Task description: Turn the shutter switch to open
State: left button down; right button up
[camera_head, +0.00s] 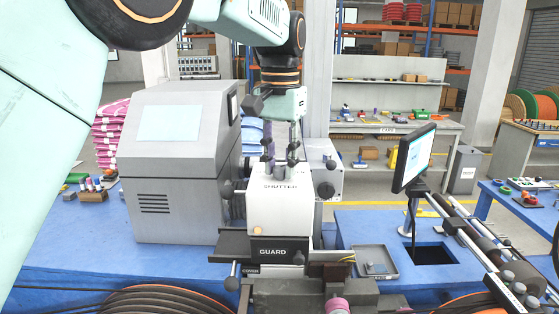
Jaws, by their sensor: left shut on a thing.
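The white machine housing (280,213) marked SHUTTER stands at the centre. My left arm comes in from the upper left. Its gripper (281,155) points down at the top of this housing, just above the SHUTTER label. The fingers are shut on the shutter switch, which is mostly hidden between the dark fingertips. I cannot tell the switch's position. My right gripper is not in view.
A grey cabinet (172,165) stands close on the left. A black GUARD plate (283,250) is below the housing. A monitor (413,158) on a stand and a small grey tray (375,262) are to the right. Cables are coiled in front.

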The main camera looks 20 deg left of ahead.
aim_at(280, 168)
pick_arm(q)
jog(key=c, duration=1.4)
grip_release()
jog(key=o, duration=0.3)
jog(key=shift+w+d+f, duration=0.1)
jog(key=shift+w, duration=0.15)
jog(key=shift+o, duration=0.2)
jog(key=shift+s, duration=0.15)
jog(key=shift+r, duration=0.35)
notch_tip(280, 168, up, 11)
jog(key=shift+r, duration=0.15)
jog(key=shift+s, duration=0.1)
